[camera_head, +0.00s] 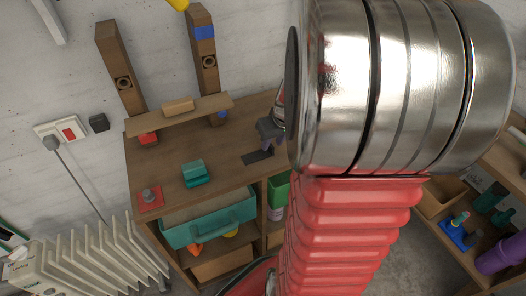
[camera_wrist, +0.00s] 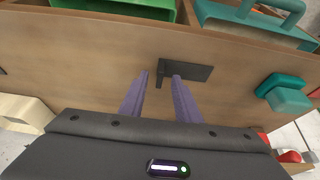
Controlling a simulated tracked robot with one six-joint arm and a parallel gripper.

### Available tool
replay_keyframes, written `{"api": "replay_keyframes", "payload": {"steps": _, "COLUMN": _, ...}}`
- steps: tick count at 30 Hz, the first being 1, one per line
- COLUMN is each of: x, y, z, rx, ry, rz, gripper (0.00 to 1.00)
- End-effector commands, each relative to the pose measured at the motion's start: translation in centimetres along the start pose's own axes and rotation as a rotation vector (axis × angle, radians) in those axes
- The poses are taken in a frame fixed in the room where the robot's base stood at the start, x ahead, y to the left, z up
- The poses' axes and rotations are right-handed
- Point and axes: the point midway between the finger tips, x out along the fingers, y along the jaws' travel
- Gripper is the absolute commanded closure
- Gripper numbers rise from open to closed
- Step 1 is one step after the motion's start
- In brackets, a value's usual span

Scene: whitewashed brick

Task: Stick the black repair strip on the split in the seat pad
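The black repair strip (camera_wrist: 190,71) lies flat on the wooden bench top; it also shows in the head view (camera_head: 256,157). My gripper (camera_wrist: 160,76) points down at it with two purple fingers held apart. In the wrist view the strip's left end shows between the fingertips, and the rest reaches right past the right finger. I cannot tell whether the fingers touch the strip or the wood. In the head view my gripper (camera_head: 267,146) is just above the strip, partly hidden by my arm. I cannot make out a seat pad or a split in either view.
The bench top (camera_head: 215,205) also holds a teal block (camera_head: 195,173), a red piece with a grey knob (camera_head: 150,196) and a raised wooden shelf (camera_head: 190,113). A teal drawer (camera_head: 208,225) sits below. A white radiator (camera_head: 90,260) stands left. My arm hides much of the right.

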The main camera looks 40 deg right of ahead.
Motion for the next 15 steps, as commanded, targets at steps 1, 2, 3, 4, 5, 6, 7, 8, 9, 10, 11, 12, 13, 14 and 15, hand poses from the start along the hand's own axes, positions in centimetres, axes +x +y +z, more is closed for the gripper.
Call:
{"api": "replay_keyframes", "payload": {"steps": 1, "x": 0.7, "y": -0.1, "z": 0.1, "rx": 0.0, "ry": -0.003, "rz": -0.002, "gripper": 0.7}}
{"api": "replay_keyframes", "payload": {"steps": 2, "x": 1.0, "y": -0.1, "z": 0.1, "rx": 0.001, "ry": -0.003, "rz": -0.002, "gripper": 0.7}}
{"api": "replay_keyframes", "payload": {"steps": 3, "x": 1.4, "y": -0.1, "z": 0.1, "rx": 0.001, "ry": -0.002, "rz": -0.001, "gripper": 0.7}}
{"api": "replay_keyframes", "payload": {"steps": 4, "x": 1.7, "y": -0.1, "z": 0.1, "rx": 0.001, "ry": -0.002, "rz": -0.001, "gripper": 0.7}}
{"api": "replay_keyframes", "payload": {"steps": 5, "x": 1.9, "y": -0.1, "z": 0.1, "rx": 0.001, "ry": -0.002, "rz": -0.001, "gripper": 0.7}}
{"api": "replay_keyframes", "payload": {"steps": 6, "x": 2.2, "y": -0.1, "z": 0.1, "rx": 0.001, "ry": -0.002, "rz": -0.002, "gripper": 0.7}}
{"api": "replay_keyframes", "payload": {"steps": 7, "x": 2.4, "y": -0.1, "z": 0.1, "rx": 0.0, "ry": -0.001, "rz": -0.001, "gripper": 0.7}}
{"api": "replay_keyframes", "payload": {"steps": 8, "x": 2.5, "y": -0.1, "z": 0.0, "rx": 0.0, "ry": 0.0, "rz": -0.001, "gripper": 0.7}}
{"api": "replay_keyframes", "payload": {"steps": 9, "x": 2.5, "y": 0.0, "z": 0.0, "rx": 0.0, "ry": 0.0, "rz": 0.0, "gripper": 0.7}}
{"api": "replay_keyframes", "payload": {"steps": 10, "x": 2.6, "y": 0.0, "z": 0.0, "rx": 0.0, "ry": 0.001, "rz": 0.0, "gripper": 0.7}}
{"api": "replay_keyframes", "payload": {"steps": 11, "x": 2.6, "y": 0.0, "z": 0.0, "rx": 0.0, "ry": 0.001, "rz": 0.0, "gripper": 0.7}}
{"api": "replay_keyframes", "payload": {"steps": 12, "x": 2.6, "y": 0.0, "z": 0.0, "rx": 0.0, "ry": 0.001, "rz": 0.0, "gripper": 0.7}}
{"api": "replay_keyframes", "payload": {"steps": 13, "x": 2.6, "y": 0.0, "z": 0.0, "rx": 0.0, "ry": 0.001, "rz": 0.0, "gripper": 0.7}}
{"api": "replay_keyframes", "payload": {"steps": 14, "x": 2.6, "y": 0.0, "z": 0.0, "rx": 0.0, "ry": 0.001, "rz": 0.0, "gripper": 0.7}}
{"api": "replay_keyframes", "payload": {"steps": 15, "x": 2.6, "y": 0.0, "z": 0.0, "rx": 0.001, "ry": 0.001, "rz": 0.0, "gripper": 0.7}}
